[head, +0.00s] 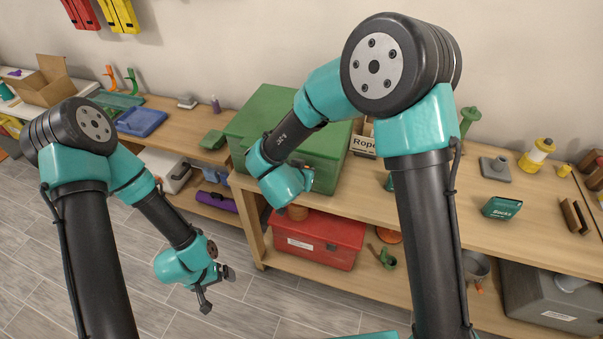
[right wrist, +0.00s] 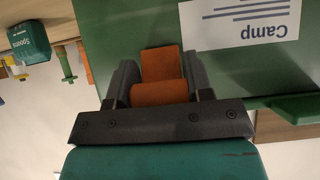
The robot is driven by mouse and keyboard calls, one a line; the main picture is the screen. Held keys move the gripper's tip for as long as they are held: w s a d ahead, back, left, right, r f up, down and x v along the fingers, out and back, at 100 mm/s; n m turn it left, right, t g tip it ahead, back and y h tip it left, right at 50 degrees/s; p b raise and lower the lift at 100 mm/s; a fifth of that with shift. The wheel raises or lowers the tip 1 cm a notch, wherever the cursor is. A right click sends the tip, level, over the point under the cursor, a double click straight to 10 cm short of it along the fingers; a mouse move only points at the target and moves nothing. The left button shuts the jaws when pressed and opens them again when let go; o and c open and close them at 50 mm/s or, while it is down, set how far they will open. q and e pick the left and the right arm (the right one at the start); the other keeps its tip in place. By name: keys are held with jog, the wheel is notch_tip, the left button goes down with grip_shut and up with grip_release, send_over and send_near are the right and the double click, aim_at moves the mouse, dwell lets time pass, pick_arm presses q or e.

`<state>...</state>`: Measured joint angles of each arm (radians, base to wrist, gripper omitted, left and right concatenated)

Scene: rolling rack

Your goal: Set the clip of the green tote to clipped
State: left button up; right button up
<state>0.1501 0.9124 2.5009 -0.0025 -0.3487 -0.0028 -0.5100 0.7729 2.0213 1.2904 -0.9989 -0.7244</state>
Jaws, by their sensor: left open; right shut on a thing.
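The green tote (head: 262,112) stands on the wooden bench, partly hidden behind my right arm. In the right wrist view, its green wall (right wrist: 225,70) carries a white label reading "Camp", seen upside down. An orange clip (right wrist: 160,75) sits on that wall. My right gripper (right wrist: 160,85) has its dark fingers on both sides of the clip and is shut on it. In the head view the right wrist covers most of this contact. My left gripper (head: 215,290) is open and empty, above the floor in front of the bench.
A red box (head: 318,240) with a white label sits on the shelf below. A box marked "Rope" (head: 364,142) stands right of the tote. The floor (head: 240,322) around my left gripper is clear.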

dwell(0.3)
jog(key=o, duration=1.3)
jog(key=v, duration=1.7)
jog(key=shift+s+r, duration=0.15)
